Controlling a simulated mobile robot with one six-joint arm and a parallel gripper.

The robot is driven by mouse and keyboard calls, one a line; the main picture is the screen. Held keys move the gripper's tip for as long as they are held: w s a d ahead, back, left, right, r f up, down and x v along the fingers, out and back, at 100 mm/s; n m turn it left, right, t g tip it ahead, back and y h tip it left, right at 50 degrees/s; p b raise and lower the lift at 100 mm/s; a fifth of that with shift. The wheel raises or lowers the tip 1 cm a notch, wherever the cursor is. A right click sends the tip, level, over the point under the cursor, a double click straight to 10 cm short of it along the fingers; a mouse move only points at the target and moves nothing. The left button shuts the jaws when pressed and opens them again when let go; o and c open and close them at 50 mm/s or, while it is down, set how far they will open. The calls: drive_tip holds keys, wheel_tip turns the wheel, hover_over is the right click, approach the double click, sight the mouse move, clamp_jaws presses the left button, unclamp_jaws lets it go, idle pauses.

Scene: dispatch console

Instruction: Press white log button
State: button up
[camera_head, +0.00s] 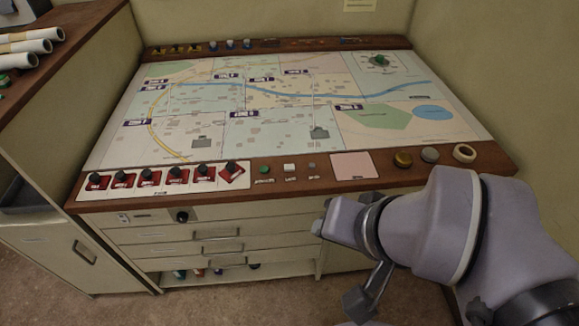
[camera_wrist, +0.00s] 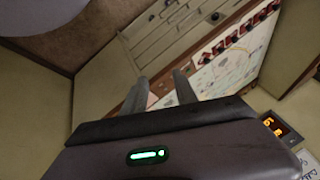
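The white log button (camera_head: 289,167) is a small pale square button on the brown front strip of the console, with a label below it too small to read. I cannot make out the white button in the wrist view. In the head view my arm reaches in from the lower right, and the fingers are not clearly seen.
Several red switches (camera_head: 148,178) line the strip left of the buttons. A pink pad (camera_head: 351,165), an amber button (camera_head: 403,159), a grey button (camera_head: 430,155) and a tape-like ring (camera_head: 464,152) lie right. Behind is the map (camera_head: 290,120); drawers (camera_head: 220,236) are below.

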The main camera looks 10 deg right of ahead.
clamp_jaws()
idle(1.3)
